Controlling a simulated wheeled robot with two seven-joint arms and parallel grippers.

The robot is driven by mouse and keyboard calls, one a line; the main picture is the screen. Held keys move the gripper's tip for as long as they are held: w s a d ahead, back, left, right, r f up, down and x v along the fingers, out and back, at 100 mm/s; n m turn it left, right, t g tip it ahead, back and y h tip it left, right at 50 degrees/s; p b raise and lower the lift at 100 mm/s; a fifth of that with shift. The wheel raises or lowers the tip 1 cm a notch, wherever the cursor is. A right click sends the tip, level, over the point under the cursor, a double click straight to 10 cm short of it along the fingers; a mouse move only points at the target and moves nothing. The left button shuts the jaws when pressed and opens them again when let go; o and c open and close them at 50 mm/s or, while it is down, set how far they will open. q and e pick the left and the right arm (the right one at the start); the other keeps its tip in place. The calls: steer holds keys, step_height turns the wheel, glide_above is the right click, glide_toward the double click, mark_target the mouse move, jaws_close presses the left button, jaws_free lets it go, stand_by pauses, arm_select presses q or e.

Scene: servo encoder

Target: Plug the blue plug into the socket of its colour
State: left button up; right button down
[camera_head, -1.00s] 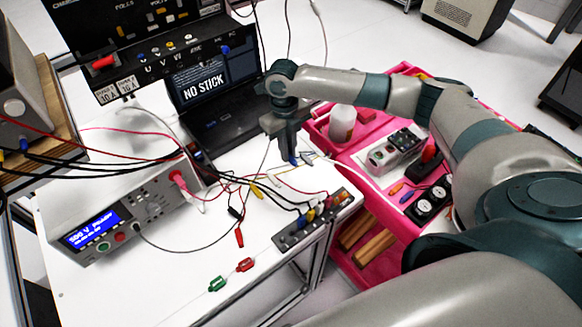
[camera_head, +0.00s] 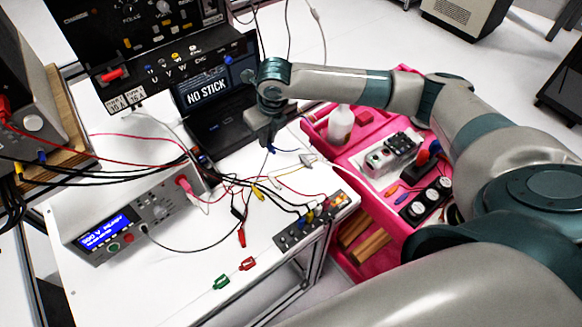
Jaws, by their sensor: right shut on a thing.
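My right gripper (camera_head: 268,141) is shut on the blue plug (camera_head: 271,150), which shows as a small blue tip below the fingers. The gripper points down and holds it above the white table, in front of the laptop. A thin lead hangs from near the plug. The dark panel (camera_head: 150,40) at the upper left has a row of coloured sockets. A blue one (camera_head: 228,60) sits at the row's right end, and another small blue one (camera_head: 148,69) near its left. My left gripper is not in view.
The laptop (camera_head: 215,100) stands behind the gripper. A power supply (camera_head: 110,235) stands at left. Several wires cross the table to a connector strip (camera_head: 310,220). Red and green clips (camera_head: 222,282) lie in front. A pink cart (camera_head: 370,140) is at right.

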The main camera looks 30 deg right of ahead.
steer(key=w+a+r+t+p, duration=0.35)
steer(key=a+r, duration=0.25)
steer(key=r, duration=0.3)
step_height(320, 180, up, 23)
steer(key=t+y+b, duration=0.2)
steer(key=t+b, duration=0.2)
steer(key=t, duration=0.7)
glide_above(152, 74)
steer(key=shift+s+d+f+g, duration=0.1)
steer(key=shift+d+f+g, duration=0.05)
steer(key=shift+f+g, duration=0.1)
step_height(152, 74, down, 2)
steer(key=shift+f+b, duration=0.15)
steer(key=shift+b, duration=0.85)
steer(key=shift+f, duration=0.65)
steer(key=shift+f+b, duration=0.25)
steer(key=shift+b, duration=0.1)
steer(key=shift+f+b, duration=0.4)
steer(key=shift+f, duration=0.3)
steer(key=shift+p, duration=0.65)
